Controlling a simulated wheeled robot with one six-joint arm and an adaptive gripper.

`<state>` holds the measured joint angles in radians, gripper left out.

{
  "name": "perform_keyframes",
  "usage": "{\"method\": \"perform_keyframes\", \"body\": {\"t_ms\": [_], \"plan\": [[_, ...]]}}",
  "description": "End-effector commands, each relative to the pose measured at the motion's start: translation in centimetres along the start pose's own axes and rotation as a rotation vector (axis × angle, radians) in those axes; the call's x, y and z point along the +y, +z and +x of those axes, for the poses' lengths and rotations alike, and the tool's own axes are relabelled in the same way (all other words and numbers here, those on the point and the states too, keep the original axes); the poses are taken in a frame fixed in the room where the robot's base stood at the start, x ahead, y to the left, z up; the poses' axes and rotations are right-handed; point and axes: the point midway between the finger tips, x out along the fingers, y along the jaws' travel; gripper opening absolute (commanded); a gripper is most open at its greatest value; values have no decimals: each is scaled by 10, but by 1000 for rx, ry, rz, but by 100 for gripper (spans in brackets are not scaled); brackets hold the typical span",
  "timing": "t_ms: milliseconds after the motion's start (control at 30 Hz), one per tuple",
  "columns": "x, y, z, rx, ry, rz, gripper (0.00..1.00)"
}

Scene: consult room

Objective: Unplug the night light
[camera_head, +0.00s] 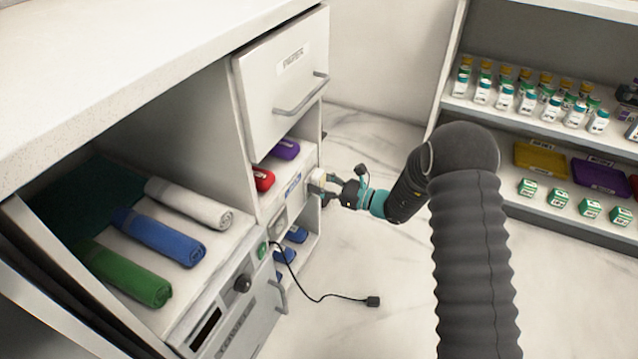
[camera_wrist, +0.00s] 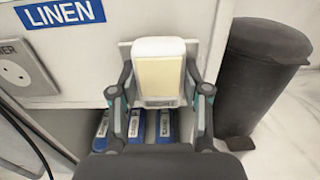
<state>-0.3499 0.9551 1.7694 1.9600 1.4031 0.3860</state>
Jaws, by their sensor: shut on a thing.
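The night light (camera_wrist: 160,72) is a small block with a white top and a cream front. In the wrist view it stands upright between the fingers of my gripper (camera_wrist: 160,100), which is shut on it from both sides. A pale plate (camera_wrist: 125,52) shows behind it on the cabinet front; the light hides any socket there, so I cannot tell whether its pins are in. In the head view my gripper (camera_head: 322,184) is at the cabinet's right end, with the night light (camera_head: 317,178) small and partly covered by the fingers.
A black bin (camera_wrist: 262,75) stands close on the right. Blue items (camera_wrist: 133,125) lie on the shelf below. A black cord ends in a plug (camera_head: 373,301) on the floor. Stocked shelves (camera_head: 550,110) stand at the right.

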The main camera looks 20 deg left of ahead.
Motion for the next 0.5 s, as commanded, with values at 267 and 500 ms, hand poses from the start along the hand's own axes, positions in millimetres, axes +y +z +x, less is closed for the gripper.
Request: {"method": "perform_keyframes", "body": {"t_ms": [267,500], "plan": [[-2,2,-10,-2,-1,-5,0],[-3,2,-24,-2,-6,-4,0]]}}
